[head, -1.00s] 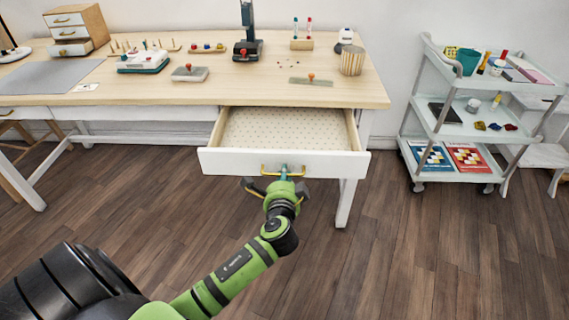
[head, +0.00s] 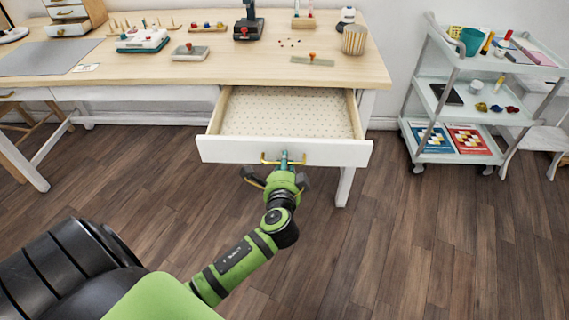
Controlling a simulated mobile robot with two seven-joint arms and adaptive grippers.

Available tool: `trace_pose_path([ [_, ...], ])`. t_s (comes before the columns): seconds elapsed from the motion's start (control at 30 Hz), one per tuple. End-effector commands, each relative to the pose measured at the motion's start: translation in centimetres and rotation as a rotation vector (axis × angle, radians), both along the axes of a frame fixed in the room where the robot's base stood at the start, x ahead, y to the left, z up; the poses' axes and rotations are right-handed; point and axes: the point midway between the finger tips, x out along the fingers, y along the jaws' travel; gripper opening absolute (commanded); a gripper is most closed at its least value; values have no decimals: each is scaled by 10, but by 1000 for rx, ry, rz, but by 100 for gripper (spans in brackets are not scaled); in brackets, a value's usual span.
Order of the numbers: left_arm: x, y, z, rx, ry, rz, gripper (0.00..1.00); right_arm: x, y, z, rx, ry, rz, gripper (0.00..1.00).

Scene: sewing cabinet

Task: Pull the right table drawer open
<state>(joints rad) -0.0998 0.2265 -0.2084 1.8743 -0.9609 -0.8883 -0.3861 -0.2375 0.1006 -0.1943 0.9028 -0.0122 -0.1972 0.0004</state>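The right table drawer (head: 285,151) has a white front and stands pulled out from under the table top. Its dotted inner floor (head: 288,112) shows and looks empty. A yellow handle (head: 265,159) sits at the middle of the front. My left gripper (head: 285,159) reaches up from below, with its teal tip across the handle. It looks shut on the handle, though the underside of the grip is hidden. My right gripper is not in view.
The wooden table (head: 150,73) holds several sewing items and a small drawer box (head: 69,17). A white trolley (head: 455,110) stands at the right. The floor in front is clear.

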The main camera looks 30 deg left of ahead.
Motion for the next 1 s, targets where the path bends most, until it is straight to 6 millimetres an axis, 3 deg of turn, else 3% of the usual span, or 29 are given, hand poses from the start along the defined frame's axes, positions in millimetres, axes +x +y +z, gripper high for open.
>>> trace_pose_path([
  [0.23, -11, -7, 2, -2, 0, -2, 26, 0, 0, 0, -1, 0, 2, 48],
  [0.7, -87, -53, 21, -4, 2, 0, 26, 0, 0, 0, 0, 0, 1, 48],
  [1.0, -101, -61, 25, 0, 0, 1, 26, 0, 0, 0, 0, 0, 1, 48],
])
